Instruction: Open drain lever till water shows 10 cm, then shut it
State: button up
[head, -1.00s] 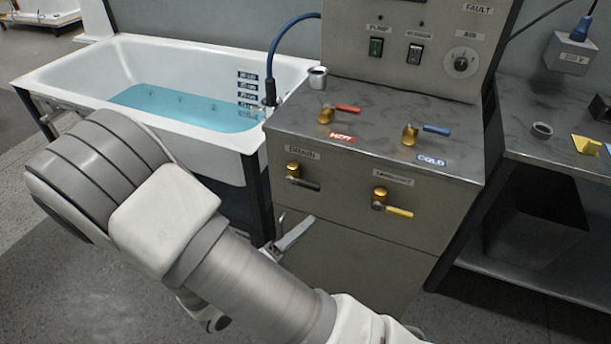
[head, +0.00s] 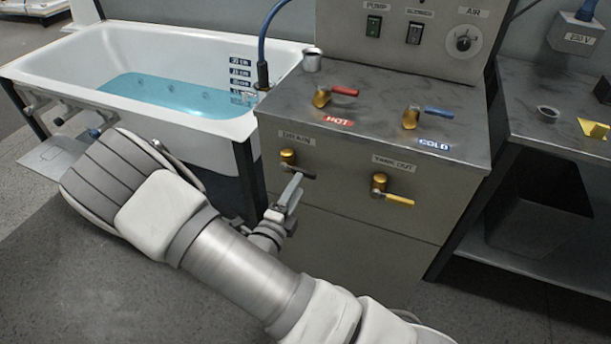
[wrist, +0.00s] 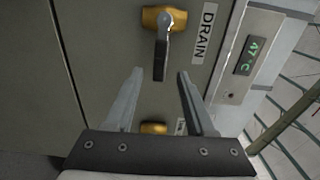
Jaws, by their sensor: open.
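The drain lever (head: 302,174) has a brass body and a dark handle on the cabinet front under the DRAIN label (head: 295,137). Blue water (head: 165,94) stands in the white tub (head: 50,75). The depth scale (head: 240,73) meets the water at its lower marks, too small to read surely.
The yellow-handled TANK OUT lever (head: 398,199) is right of the drain lever. Red HOT (head: 342,91) and blue CLD-type COLD (head: 438,112) levers and a metal cup (head: 312,61) are on the cabinet top. A display (wrist: 251,55) reads 47 °C. Floor is clear at lower left.

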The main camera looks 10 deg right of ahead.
aim_at(305, 175)
jog(key=b+x, duration=0.1)
jog(key=x, duration=0.5)
jog(key=shift+c, duration=0.3)
grip_shut()
dwell(1.1)
